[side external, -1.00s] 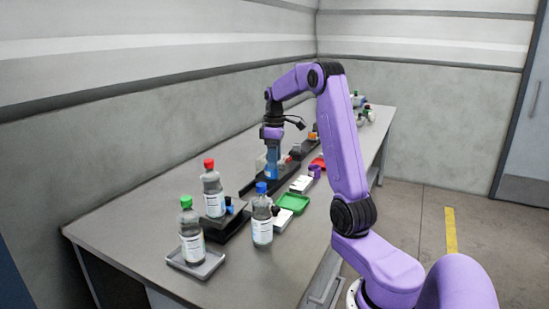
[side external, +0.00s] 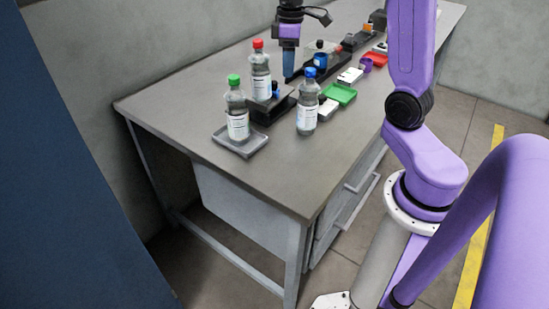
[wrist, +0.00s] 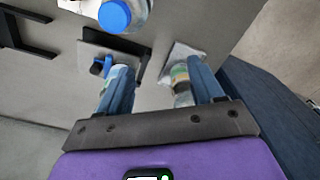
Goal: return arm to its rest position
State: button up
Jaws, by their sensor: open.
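My gripper (side external: 289,74) hangs from my purple arm over the bench (side external: 180,100), pointing down, just right of the red-capped bottle (side external: 260,72) in the side view. Its two blue fingers show spread in the wrist view (wrist: 160,85), with nothing held between them. In the wrist view a clear labelled bottle (wrist: 180,78) shows beyond the right finger, which partly covers it. In the side view the blue-capped bottle (side external: 307,105) stands in front and to the right of my gripper. The arm's upper links run out of the side picture.
A green-capped bottle (side external: 237,112) stands on a grey tray (side external: 240,148). A black stand (side external: 272,108), a green tray (side external: 341,93) and a red tray (side external: 379,54) lie along the bench. The front left bench top is clear.

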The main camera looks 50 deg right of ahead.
jog(key=s+a+n, duration=0.3)
jog(key=s+a, duration=0.8)
jog(key=a, duration=0.4)
jog(key=s+a+f+n, duration=0.1)
jog(key=s, duration=0.6)
jog(key=s+a+f+n, duration=0.2)
jog(key=s, duration=0.6)
jog(key=shift+s+f, duration=0.15)
jog(key=shift+f, duration=0.1)
jog(key=shift+a, duration=0.1)
